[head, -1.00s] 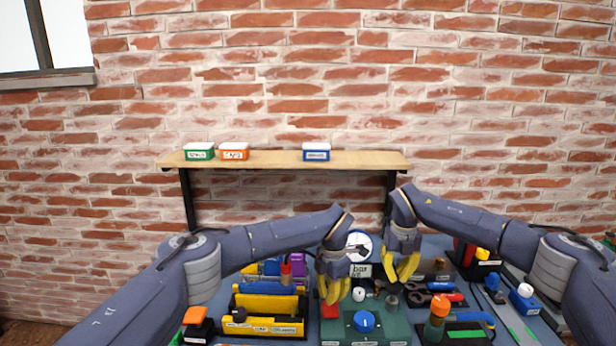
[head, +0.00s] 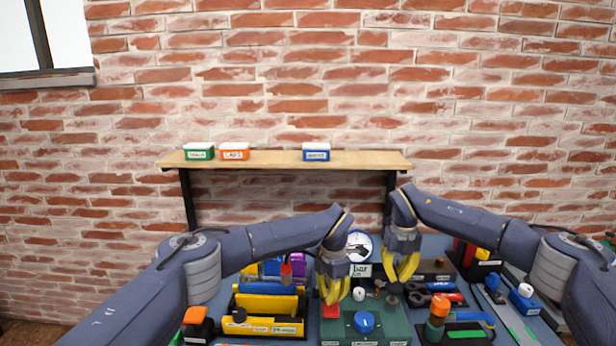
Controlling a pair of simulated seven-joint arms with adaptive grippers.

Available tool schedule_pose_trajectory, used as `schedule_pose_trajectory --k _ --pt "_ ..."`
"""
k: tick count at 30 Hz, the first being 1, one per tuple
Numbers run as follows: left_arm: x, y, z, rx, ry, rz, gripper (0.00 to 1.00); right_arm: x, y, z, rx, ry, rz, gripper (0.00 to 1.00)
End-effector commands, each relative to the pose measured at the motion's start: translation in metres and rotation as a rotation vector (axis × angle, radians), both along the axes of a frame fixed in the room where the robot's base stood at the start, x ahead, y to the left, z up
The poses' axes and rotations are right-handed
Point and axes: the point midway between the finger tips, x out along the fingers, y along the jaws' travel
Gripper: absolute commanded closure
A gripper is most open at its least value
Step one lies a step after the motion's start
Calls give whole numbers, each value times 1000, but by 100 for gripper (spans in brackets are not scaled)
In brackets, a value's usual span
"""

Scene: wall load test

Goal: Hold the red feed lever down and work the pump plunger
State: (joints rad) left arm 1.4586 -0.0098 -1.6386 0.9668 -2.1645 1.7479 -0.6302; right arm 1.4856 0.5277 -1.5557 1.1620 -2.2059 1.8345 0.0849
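The green pump unit (head: 378,326) stands at the front centre of the bench, with a blue knob (head: 364,322) on top. The red feed lever (head: 330,311) shows at its left edge. My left gripper (head: 334,299) points down with its yellow fingertips just above or on the red part; contact and finger gap are unclear. My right gripper (head: 402,283) points down above a small dark round knob (head: 392,300), which may be the plunger top. Its yellow fingers look slightly apart, with nothing clearly between them. A round dial gauge (head: 359,246) and a "bar" readout (head: 361,270) sit behind.
A yellow and black holder (head: 268,326) stands left of the pump. A wooden shelf (head: 283,164) with small boxes is behind. The bench is crowded.

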Motion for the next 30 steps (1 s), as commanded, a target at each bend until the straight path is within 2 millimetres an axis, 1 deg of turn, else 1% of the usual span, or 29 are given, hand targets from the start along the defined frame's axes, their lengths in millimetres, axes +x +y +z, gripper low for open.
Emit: schedule_pose_trajectory --k 13,30 --pt "0 0 -1 0 0 0 100 0 0 0 0 0 0 100" --pt "0 0 -16 0 1 1 100 0 0 0 0 0 0 100"
